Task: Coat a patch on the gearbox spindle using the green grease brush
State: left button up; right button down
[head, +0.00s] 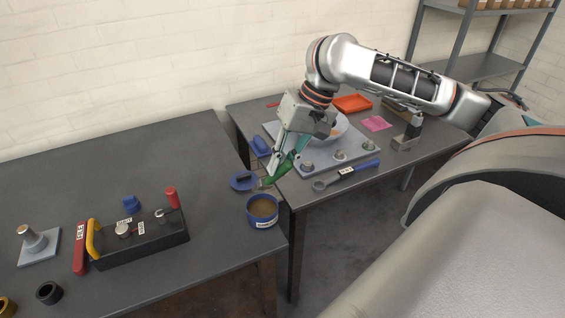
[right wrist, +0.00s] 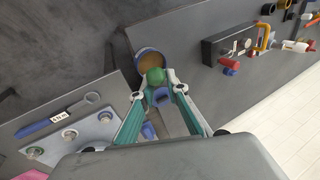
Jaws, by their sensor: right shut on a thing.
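My right gripper (head: 283,168) is shut on the green grease brush (head: 272,180), near the gap between the two tables. The brush points down and left, above and behind a blue-rimmed pot of brown grease (head: 262,208). In the right wrist view the brush (right wrist: 155,75) sits between the fingertips (right wrist: 160,92), in front of the pot (right wrist: 148,58); whether they touch is unclear. A metal post on a square grey plate (head: 36,240) stands at far left and may be the gearbox spindle; I cannot be sure. My left gripper is not in view.
A black box with a yellow handle (head: 140,240) and a red-topped lever stands on the left table. A blue holder (head: 243,182) lies behind the pot. A grey plate with several bolts (head: 340,156) and a blue-handled wrench (head: 346,175) occupy the right table. The left table's back is clear.

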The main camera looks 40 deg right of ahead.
jog(key=shift+s+d+f, duration=0.1)
jog(key=shift+s+f, duration=0.05)
jog(key=shift+f, duration=2.85)
jog(key=shift+f, duration=0.5)
jog(key=shift+r, duration=3.55)
